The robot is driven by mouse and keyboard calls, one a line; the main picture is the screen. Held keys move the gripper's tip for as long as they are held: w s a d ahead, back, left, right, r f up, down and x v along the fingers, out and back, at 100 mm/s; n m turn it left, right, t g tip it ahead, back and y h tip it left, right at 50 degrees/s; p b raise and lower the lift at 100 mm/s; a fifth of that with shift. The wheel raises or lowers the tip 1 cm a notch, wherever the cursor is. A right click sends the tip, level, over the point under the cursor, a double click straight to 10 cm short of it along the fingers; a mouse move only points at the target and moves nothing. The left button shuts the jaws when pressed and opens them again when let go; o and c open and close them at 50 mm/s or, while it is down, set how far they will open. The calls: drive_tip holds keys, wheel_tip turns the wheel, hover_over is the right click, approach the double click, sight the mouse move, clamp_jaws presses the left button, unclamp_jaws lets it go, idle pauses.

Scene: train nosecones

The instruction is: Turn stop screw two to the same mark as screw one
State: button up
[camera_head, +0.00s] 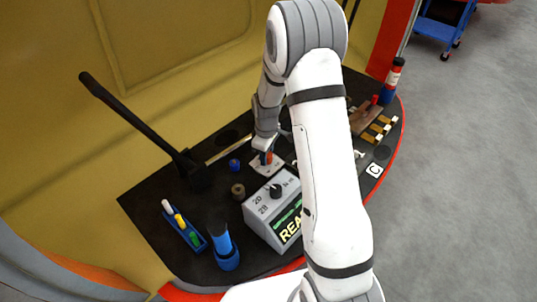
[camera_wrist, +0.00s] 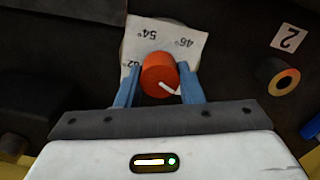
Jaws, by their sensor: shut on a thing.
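A red-orange stop screw (camera_wrist: 159,75) with a white pointer line stands on a white dial card (camera_wrist: 150,35). The card shows 54° and 46°; a third mark at its left is partly covered. The pointer slants toward the lower right in the wrist view. My gripper (camera_wrist: 159,88) has its blue fingers on both sides of the screw and is shut on it. In the head view my gripper (camera_head: 266,153) is over the white card (camera_head: 266,167). A "2" tag (camera_wrist: 289,38) lies to the right in the wrist view. I cannot make out a second screw; my arm hides part of the panel.
A grey box with a dial and green display (camera_head: 275,208) stands in front of the card. A blue tray of coloured pegs (camera_head: 184,229), a blue cylinder (camera_head: 224,248) and a black lever (camera_head: 140,122) are to the left. A ring (camera_wrist: 284,76) lies right of the screw.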

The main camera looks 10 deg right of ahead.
drive_tip(key=shift+d+n, duration=0.15)
drive_tip(key=shift+n, duration=0.75)
drive_tip(key=o, duration=1)
drive_tip(key=shift+r, duration=0.1)
wheel_tip(320, 180, up, 8)
drive_tip(key=shift+f, duration=0.2)
